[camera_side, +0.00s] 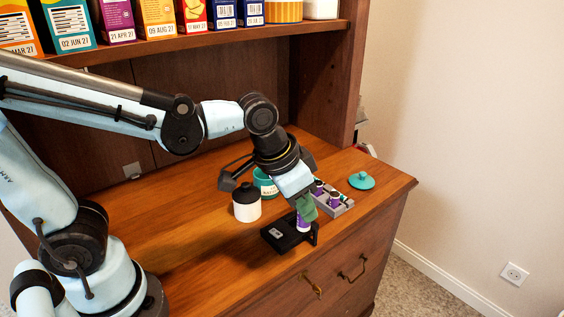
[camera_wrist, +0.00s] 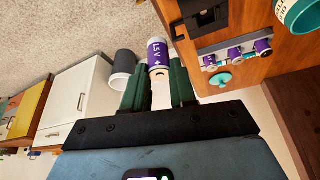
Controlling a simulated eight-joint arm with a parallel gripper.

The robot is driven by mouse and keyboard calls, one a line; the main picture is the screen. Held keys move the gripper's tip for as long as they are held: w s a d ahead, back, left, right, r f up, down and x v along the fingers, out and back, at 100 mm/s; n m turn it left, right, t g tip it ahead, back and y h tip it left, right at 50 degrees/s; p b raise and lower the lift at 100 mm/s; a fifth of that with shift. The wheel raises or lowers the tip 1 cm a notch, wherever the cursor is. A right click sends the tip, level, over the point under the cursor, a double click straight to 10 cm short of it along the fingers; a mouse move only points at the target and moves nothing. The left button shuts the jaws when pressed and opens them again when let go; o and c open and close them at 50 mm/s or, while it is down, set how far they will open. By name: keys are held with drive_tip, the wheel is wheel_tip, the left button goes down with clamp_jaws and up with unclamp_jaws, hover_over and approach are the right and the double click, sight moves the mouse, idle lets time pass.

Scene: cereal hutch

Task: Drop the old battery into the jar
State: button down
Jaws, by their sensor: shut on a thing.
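My gripper (camera_side: 306,209) points down over the front of the wooden counter, and its green fingers are shut on a purple and white battery (camera_side: 303,224). In the wrist view the battery (camera_wrist: 158,54) shows between the fingertips (camera_wrist: 158,80), apart in the picture from the black holder (camera_wrist: 202,20). In the side view it overlaps the black holder (camera_side: 278,234); I cannot tell the gap there. The teal jar (camera_side: 265,184) stands behind my gripper, partly hidden by my wrist; its open rim shows in the wrist view (camera_wrist: 298,14). A teal lid (camera_side: 361,181) lies apart from it, to the right.
A grey tray (camera_side: 343,208) with several purple batteries is just right of my gripper. A white bottle with a black cap (camera_side: 246,204) stands left of the jar. Cereal boxes (camera_side: 158,16) line the shelf above. The counter (camera_side: 190,222) is clear at left.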

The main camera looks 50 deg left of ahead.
drive_tip(key=w+a+n+y, duration=0.1)
drive_tip(key=w+a+n, duration=0.25)
drive_tip(key=a, duration=0.45)
drive_tip(key=w+a+n+g+y, duration=0.1)
drive_tip(key=w+a+n+y, duration=0.15)
drive_tip(key=a+n, duration=0.35)
drive_tip(key=w+a+n+y, duration=0.1)
drive_tip(key=w+a+n, duration=0.25)
drive_tip(key=a, duration=0.55)
drive_tip(key=shift+m, duration=0.5)
drive_tip(key=shift+w+d+f, duration=0.1)
drive_tip(key=shift+d+f, duration=0.05)
drive_tip(key=shift+f, duration=1)
drive_tip(key=shift+w+d+f, duration=0.1)
drive_tip(key=shift+d+f, duration=0.05)
drive_tip(key=shift+f, duration=0.95)
drive_tip(key=c, duration=0.6)
unclamp_jaws()
drive_tip(key=shift+w+a+v, duration=0.15)
drive_tip(key=shift+v, duration=1.55)
drive_tip(key=shift+w+a+v, duration=0.15)
drive_tip(key=shift+v, duration=1.55)
